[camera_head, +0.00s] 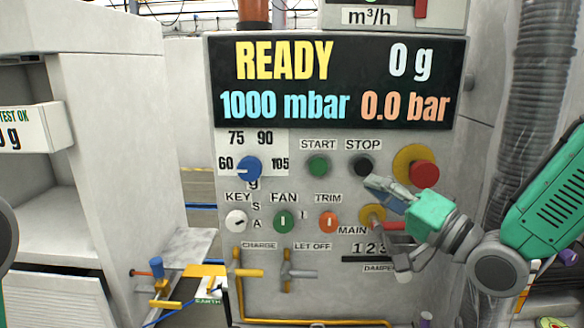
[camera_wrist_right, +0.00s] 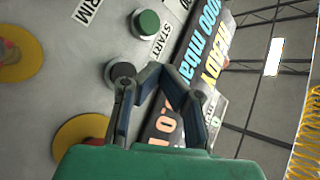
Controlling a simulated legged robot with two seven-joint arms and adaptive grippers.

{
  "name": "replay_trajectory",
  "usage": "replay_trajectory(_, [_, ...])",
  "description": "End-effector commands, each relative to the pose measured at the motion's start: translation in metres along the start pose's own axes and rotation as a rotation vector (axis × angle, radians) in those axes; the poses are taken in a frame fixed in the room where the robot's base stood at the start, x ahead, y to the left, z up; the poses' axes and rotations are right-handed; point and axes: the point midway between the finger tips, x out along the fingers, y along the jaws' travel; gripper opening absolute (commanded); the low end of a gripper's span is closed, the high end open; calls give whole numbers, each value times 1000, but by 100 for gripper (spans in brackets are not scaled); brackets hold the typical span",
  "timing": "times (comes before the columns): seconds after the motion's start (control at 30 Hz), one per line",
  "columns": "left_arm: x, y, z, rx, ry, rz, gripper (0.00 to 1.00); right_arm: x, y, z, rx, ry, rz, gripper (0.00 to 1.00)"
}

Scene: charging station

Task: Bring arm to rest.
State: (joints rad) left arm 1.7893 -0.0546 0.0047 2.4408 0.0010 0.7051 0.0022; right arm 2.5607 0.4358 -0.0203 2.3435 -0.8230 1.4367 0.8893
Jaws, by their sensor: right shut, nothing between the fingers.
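My right arm reaches in from the right in the head view. Its green right gripper (camera_head: 376,185) is in front of the grey control panel (camera_head: 330,285), just below the black STOP button (camera_head: 362,166) in the picture. The fingers are shut and empty. In the wrist view the right gripper (camera_wrist_right: 156,74) has its fingertips together beside the black button (camera_wrist_right: 121,72); I cannot tell whether they touch it. The arm partly covers the MAIN switch (camera_head: 372,214) and the damper area. My left gripper is out of view.
The display (camera_head: 338,80) reads READY, 0 g, 1000 mbar, 0.0 bar. A red button on a yellow ring (camera_head: 424,174) sits close above the gripper. Yellow pipes and valves (camera_head: 250,272) stick out low. A grey hose (camera_head: 540,80) hangs at the right, near my arm.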

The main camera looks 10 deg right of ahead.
Motion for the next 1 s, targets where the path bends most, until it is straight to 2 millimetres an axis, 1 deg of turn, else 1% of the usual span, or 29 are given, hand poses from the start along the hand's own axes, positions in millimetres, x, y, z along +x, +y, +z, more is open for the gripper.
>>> replay_trajectory(0.07, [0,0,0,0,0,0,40,-1,4,3,-4,-6,13,0])
replay_trajectory(0.17, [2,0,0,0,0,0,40,-4,23,16,-23,-28,72,0])
replay_trajectory(0.27, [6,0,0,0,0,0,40,-11,56,39,-60,-74,177,0])
replay_trajectory(0.3, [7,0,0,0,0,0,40,-17,72,51,-78,-98,227,0])
replay_trajectory(0.37, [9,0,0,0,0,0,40,-26,95,69,-108,-139,305,0])
replay_trajectory(0.4, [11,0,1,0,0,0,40,-33,110,81,-127,-169,355,0])
replay_trajectory(0.47, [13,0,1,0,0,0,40,-46,132,98,-154,-215,430,0])
replay_trajectory(0.5, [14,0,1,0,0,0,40,-55,146,111,-173,-249,477,0])
replay_trajectory(0.57, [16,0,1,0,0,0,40,-71,165,128,-200,-301,547,0])
replay_trajectory(0.6, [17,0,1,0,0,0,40,-82,178,140,-218,-339,592,0])
replay_trajectory(0.67, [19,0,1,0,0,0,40,-100,195,158,-244,-397,658,0])
replay_trajectory(0.7, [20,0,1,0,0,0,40,-112,206,169,-260,-438,701,0])
replay_trajectory(0.77, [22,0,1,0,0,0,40,-132,221,187,-284,-503,762,0])
replay_trajectory(0.8, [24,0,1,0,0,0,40,-147,231,198,-299,-548,802,0])
replay_trajectory(0.87, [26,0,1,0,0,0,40,-169,243,215,-319,-618,859,0])
replay_trajectory(0.9, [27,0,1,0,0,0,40,-185,251,226,-333,-667,897,0])
replay_trajectory(0.97, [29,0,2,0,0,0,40,-209,260,242,-353,-743,948,0])
replay_trajectory(1.0, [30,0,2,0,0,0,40,-225,266,252,-364,-794,982,0])
